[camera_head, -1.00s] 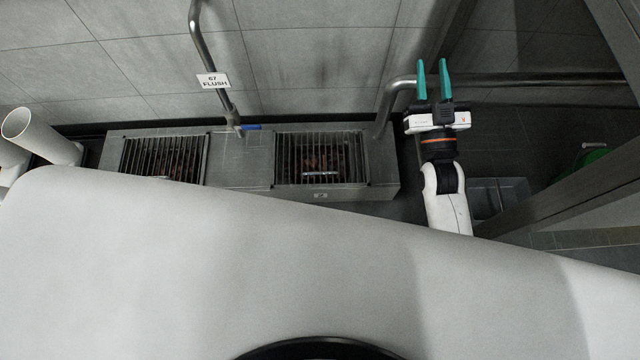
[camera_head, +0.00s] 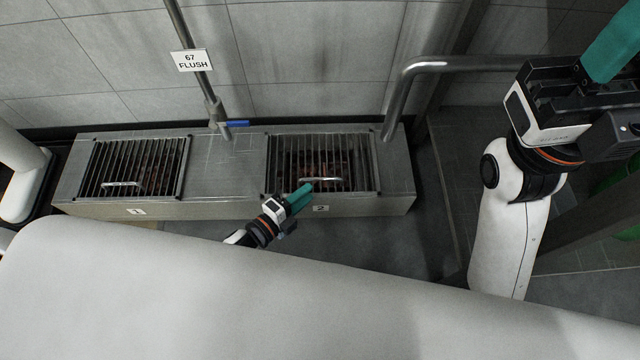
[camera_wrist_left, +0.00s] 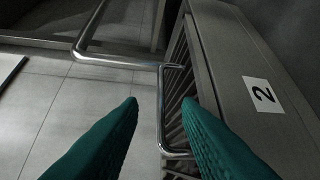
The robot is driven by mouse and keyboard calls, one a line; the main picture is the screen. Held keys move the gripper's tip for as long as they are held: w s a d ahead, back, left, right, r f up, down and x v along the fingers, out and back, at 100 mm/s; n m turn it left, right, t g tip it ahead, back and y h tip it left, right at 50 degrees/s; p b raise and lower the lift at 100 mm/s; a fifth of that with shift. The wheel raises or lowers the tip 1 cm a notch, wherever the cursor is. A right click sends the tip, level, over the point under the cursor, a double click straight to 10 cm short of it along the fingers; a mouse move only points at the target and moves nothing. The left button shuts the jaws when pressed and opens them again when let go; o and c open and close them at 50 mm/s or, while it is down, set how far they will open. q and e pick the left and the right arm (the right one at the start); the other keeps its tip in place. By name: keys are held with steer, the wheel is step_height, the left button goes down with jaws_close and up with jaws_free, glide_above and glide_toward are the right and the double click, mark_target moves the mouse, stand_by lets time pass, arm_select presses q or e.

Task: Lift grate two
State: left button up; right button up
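Grate two (camera_head: 345,163), a barred metal grate, lies in the right opening of the long grey drain block (camera_head: 215,170), above the "2" label (camera_head: 321,208). Its bar handle (camera_head: 325,180) is near the front edge. My left gripper (camera_head: 304,191) is at this handle. In the left wrist view its teal fingers (camera_wrist_left: 160,108) are apart, with the handle (camera_wrist_left: 162,125) showing in the gap between the tips; contact is not clear. My right gripper (camera_head: 607,50) is raised at the upper right, partly cut off, with one teal finger clear.
Grate one (camera_head: 135,165) with its own handle sits in the left opening. A pipe with a "67 FLUSH" sign (camera_head: 192,60) and a blue lever (camera_head: 236,124) rises between the grates. A bent metal pipe (camera_head: 398,95) stands to the right. A big pale rounded surface fills the foreground.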

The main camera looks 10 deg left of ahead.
mark_target(320, 189)
arm_select(q)
steer(key=b+x, duration=0.2)
steer(key=x, duration=0.4)
steer(key=shift+w+d, duration=0.1)
steer(key=shift+c, duration=0.2)
jaws_close()
